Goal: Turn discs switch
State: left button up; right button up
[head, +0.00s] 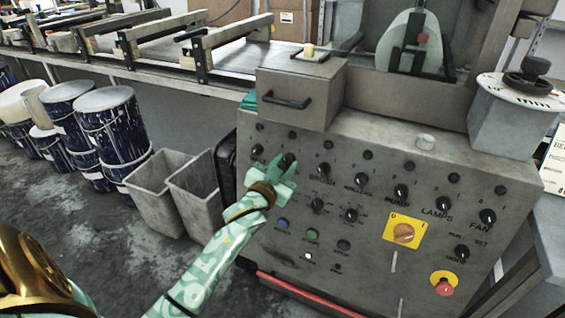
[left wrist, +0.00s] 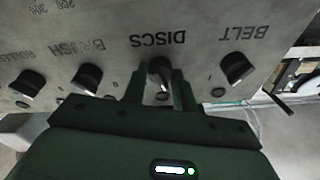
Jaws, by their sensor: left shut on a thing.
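The discs switch is a small dark rotary knob (left wrist: 160,72) on the grey control panel, under the upside-down label DISCS in the left wrist view. In the head view the knob (head: 287,159) is in the panel's upper row, second from the left, partly hidden by my gripper. My left gripper (head: 285,170) reaches it from below. In the left wrist view its two fingers (left wrist: 158,88) stand on either side of the knob, shut on it. The knob's exact pointer angle is hard to read. My right gripper is not in view.
The BELT knob (left wrist: 236,66) and BRUSH knob (left wrist: 87,77) flank the discs knob closely. A drawer box (head: 300,92) juts out above. A yellow-plated switch (head: 403,231) and red stop button (head: 444,287) are lower right. Grey bins (head: 158,190) stand left.

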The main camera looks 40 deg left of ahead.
pick_arm(q)
jog(key=shift+r+m+p, duration=0.25)
jog(key=shift+m+p, duration=0.1)
jog(key=shift+m, duration=0.25)
jog(key=m+h+p, duration=0.1)
jog(key=m+p, duration=0.2)
jog(key=m, duration=0.1)
jog(key=shift+a, duration=0.1)
jog(key=m+h+p, duration=0.1)
jog(key=m, duration=0.2)
jog(key=shift+f+m+h+p, duration=0.15)
jog(key=shift+m+p, duration=0.4)
jog(key=shift+m, duration=0.3)
jog(key=shift+f+m+h+p, duration=0.15)
jog(key=shift+m+p, duration=0.35)
jog(key=shift+m, duration=0.35)
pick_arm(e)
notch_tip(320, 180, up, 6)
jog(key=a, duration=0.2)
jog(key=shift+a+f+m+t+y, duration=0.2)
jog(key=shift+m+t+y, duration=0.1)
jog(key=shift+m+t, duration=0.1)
pick_arm(q)
jog(key=shift+a, duration=0.1)
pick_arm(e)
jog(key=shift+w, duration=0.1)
pick_arm(q)
jog(key=o, duration=1)
jog(key=shift+c, duration=0.2)
jog(key=shift+r, duration=0.1)
